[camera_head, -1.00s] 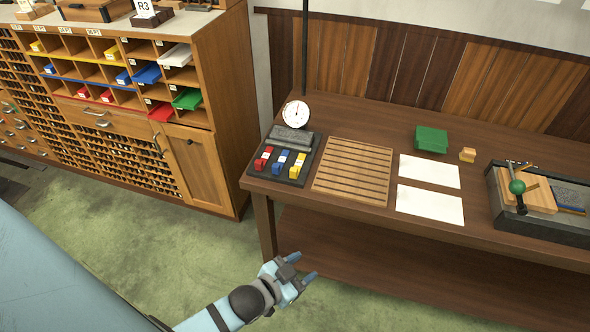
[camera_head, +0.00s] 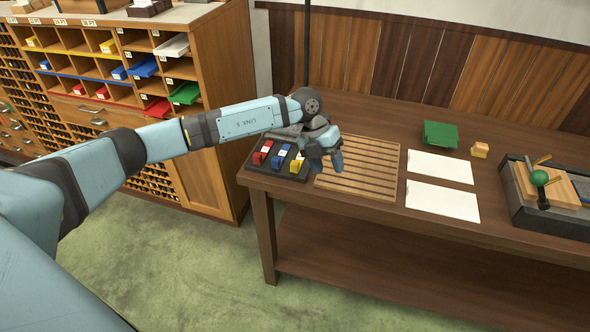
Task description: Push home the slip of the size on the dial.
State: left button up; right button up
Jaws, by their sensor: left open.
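A black tray (camera_head: 259,169) at the left end of the table holds a red slip (camera_head: 262,153), a blue slip (camera_head: 280,156) and a yellow slip (camera_head: 296,166), each with a white label. The white dial behind the tray is hidden by my left arm, so its reading does not show. My left gripper (camera_head: 328,163) is open, fingers pointing down, just right of the yellow slip and over the left part of the slatted wooden board (camera_head: 365,178). I cannot tell whether it touches anything. My right gripper is not in view.
Two white sheets (camera_head: 440,167), a green box (camera_head: 440,134) and a small wooden block (camera_head: 480,150) lie farther right on the table. A grey tray with a green-knobbed tool (camera_head: 540,178) stands at the right. A wooden cabinet (camera_head: 205,180) with coloured trays stands at the left.

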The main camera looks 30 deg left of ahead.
aim_at(295, 162)
pick_arm(q)
jog(key=w+a+r+n+y, duration=0.1)
jog(key=w+a+r+y, duration=0.15)
jog(key=a, duration=0.35)
jog(key=w+a+r+n+y, duration=0.1)
jog(key=w+a+r+y, duration=0.15)
jog(key=a, duration=0.35)
jog(key=shift+t, duration=0.4)
jog(key=f, duration=1.4)
jog(key=shift+s, duration=0.35)
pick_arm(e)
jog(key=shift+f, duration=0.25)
